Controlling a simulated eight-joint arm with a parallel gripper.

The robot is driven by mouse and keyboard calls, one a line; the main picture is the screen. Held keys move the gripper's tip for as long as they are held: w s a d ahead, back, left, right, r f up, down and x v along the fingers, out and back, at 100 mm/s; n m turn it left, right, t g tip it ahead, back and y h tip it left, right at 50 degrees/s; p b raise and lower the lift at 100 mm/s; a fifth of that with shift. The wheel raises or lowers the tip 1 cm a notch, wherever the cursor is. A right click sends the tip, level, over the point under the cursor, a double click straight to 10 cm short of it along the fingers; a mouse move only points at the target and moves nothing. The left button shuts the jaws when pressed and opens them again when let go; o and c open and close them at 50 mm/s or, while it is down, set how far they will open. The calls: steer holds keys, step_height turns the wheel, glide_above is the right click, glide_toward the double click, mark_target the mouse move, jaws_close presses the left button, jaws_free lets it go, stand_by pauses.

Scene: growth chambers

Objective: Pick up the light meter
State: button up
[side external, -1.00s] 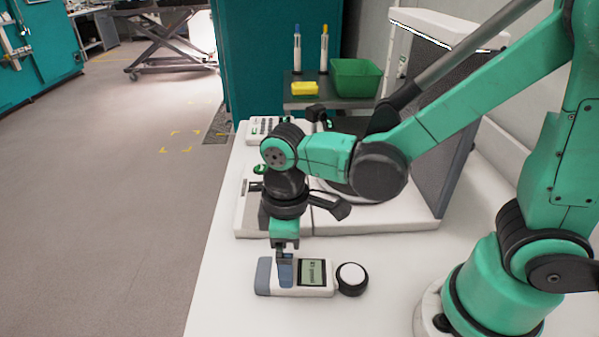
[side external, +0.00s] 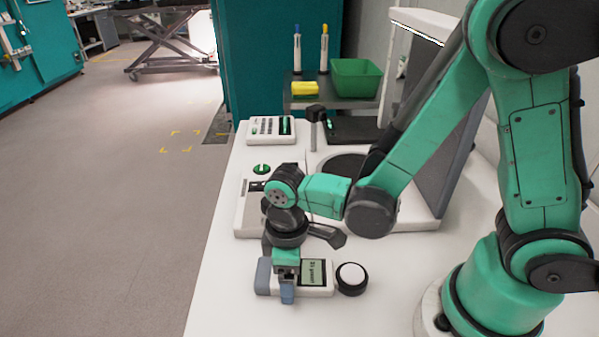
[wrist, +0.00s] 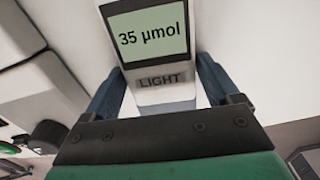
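The light meter (side external: 316,275) lies flat on the white bench, a pale body with a green screen and a blue-grey left end. A round black sensor with a white disc (side external: 351,275) sits at its right end. In the wrist view the meter (wrist: 155,50) reads "35 µmol" above the word "LIGHT". My gripper (side external: 286,288) points down over the meter's body, left of the screen. In the wrist view my gripper (wrist: 160,88) is open, with one blue finger on each side of the meter and gaps showing between. The near finger hides part of the meter in the side view.
A white device with a grey panel (side external: 440,150) stands behind my arm. A keypad unit (side external: 270,130) is at the bench's back left. A green bin (side external: 356,79) and a yellow block (side external: 305,89) sit on a shelf beyond. Bench in front of the meter is clear.

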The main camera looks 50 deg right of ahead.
steer(key=c, duration=1)
steer(key=shift+o, duration=0.2)
steer(key=shift+r, duration=0.15)
